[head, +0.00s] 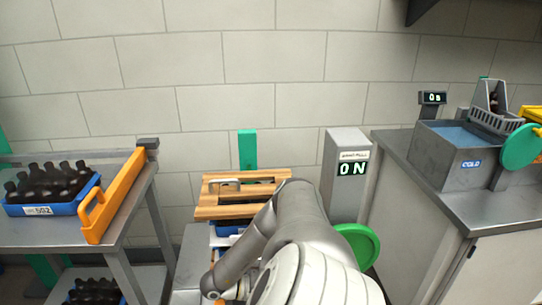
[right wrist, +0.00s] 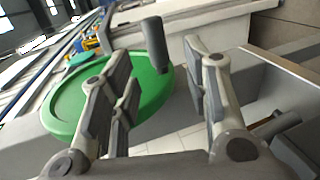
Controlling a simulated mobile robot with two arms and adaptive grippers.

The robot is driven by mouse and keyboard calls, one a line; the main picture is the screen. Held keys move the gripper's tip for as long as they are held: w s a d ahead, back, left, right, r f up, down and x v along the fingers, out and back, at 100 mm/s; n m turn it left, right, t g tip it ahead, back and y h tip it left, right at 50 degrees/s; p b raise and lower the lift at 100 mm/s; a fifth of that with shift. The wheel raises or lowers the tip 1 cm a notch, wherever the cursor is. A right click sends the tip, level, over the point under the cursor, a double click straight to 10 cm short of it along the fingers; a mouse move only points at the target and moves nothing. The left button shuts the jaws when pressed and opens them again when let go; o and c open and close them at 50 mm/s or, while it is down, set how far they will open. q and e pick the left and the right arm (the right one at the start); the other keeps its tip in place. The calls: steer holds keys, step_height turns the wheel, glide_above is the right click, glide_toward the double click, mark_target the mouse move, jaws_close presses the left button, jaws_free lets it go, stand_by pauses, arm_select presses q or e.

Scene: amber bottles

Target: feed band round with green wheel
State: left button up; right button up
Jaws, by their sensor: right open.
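The green wheel (head: 366,243) shows low in the head view beside a grey post, partly covered by my arm. In the right wrist view the green wheel (right wrist: 62,112) is a large dished disc with a grey upright handle (right wrist: 156,45) near its rim. My right gripper (right wrist: 158,75) is open, its fingers in front of the wheel, one each side of the handle in the picture. I cannot tell whether they touch it. The gripper is not visible in the head view. My left gripper is in neither view. I cannot make out the feed band.
The grey post (head: 345,190) has a display reading ON. A wooden slatted piece (head: 215,211) lies above a blue crate. At left, a table holds a blue crate (head: 30,210) of dark bottles and an orange guard (head: 112,200). At right, a counter carries a COLD tank (head: 455,158).

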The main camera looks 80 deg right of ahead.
steer(key=v, duration=0.8)
steer(key=shift+d, duration=0.1)
stand_by(0.4)
